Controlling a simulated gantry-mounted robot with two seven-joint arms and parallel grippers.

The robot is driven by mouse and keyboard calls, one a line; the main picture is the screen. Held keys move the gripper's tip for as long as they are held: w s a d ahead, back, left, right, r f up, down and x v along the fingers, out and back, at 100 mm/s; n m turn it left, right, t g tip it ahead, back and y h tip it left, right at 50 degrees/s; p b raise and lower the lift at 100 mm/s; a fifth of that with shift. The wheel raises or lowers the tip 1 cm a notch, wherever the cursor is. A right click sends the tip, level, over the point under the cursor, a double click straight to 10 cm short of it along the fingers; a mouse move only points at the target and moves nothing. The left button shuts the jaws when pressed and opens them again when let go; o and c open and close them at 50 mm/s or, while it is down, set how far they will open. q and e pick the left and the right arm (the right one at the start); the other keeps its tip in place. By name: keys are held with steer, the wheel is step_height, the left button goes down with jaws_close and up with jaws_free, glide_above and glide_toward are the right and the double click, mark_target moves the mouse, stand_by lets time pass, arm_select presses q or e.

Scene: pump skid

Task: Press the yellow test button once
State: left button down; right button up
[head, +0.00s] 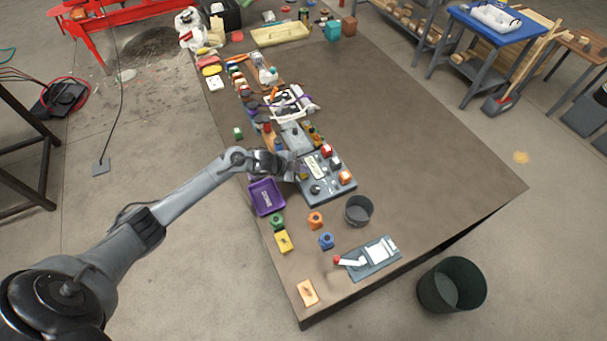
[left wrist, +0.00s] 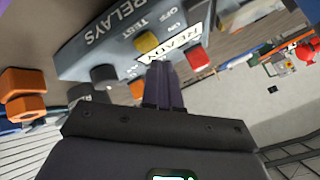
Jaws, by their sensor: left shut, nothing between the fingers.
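The yellow test button (left wrist: 147,41) sits on a grey control panel (left wrist: 75,62) beside the printed word TEST. In the left wrist view my left gripper (left wrist: 158,66) is shut and empty, its fingertips just short of the button in the picture, over the white READY plate (left wrist: 185,45). I cannot tell whether they touch the panel. In the head view the left gripper (head: 291,170) is at the left edge of the panel (head: 326,195) and largely covers the button. My right gripper is not in view.
The panel also carries a red button (left wrist: 197,58), a black knob (left wrist: 103,75) and an orange part (head: 345,177). A purple tray (head: 267,197) lies just left of the panel, and a grey bin (head: 358,210) stands in front. The table's right side is clear.

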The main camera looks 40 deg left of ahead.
mark_target(301, 176)
arm_select(q)
steer(key=shift+f, duration=0.2)
steer(key=shift+f, duration=0.25)
steer(key=shift+f+b, duration=0.45)
stand_by(0.9)
steer(key=shift+r, duration=0.1)
stand_by(0.3)
steer(key=shift+r+p, duration=0.8)
steer(key=shift+p, duration=0.15)
steer(key=shift+r, duration=0.1)
step_height(301, 176, up, 5)
steer(key=p, duration=0.4)
steer(key=shift+p, duration=0.4)
